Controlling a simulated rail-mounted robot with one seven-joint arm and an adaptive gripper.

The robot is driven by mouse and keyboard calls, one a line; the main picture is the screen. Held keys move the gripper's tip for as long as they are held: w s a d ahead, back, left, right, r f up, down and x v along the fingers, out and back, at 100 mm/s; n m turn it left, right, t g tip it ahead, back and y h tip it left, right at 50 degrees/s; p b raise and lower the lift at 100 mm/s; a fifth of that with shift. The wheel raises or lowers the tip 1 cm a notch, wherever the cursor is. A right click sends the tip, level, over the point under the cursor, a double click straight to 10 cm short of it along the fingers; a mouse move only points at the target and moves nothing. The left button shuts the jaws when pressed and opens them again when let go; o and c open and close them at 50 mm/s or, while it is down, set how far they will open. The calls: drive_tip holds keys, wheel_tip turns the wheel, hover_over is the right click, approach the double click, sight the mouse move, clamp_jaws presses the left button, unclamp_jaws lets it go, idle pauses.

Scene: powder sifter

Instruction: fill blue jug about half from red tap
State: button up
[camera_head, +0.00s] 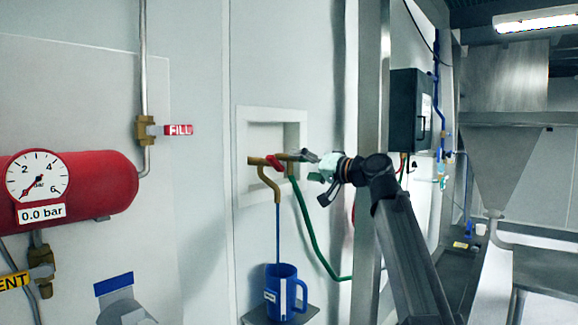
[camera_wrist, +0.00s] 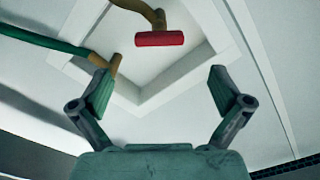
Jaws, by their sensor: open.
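The red tap handle (camera_head: 274,161) sits on a brass tap (camera_head: 266,178) in a recessed wall box. A thin blue stream (camera_head: 278,235) runs from the spout down into the blue jug (camera_head: 289,293). The jug stands upright on a small grey shelf (camera_head: 262,317) with its handle to the right. Its fill level cannot be seen. My gripper (camera_head: 314,166) is just right of the tap. In the wrist view my gripper (camera_wrist: 160,72) is open and empty, with the red handle (camera_wrist: 159,38) ahead of its fingertips, apart from them.
A green hose (camera_head: 307,225) runs from the tap's right side down and right. The white recess frame (camera_head: 243,160) surrounds the tap. A grey post (camera_head: 370,90) stands behind my arm. A red tank (camera_head: 105,185) with a gauge reading 0.0 bar is at left.

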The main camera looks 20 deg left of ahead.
drive_tip(key=shift+v, duration=1.1)
idle(0.6)
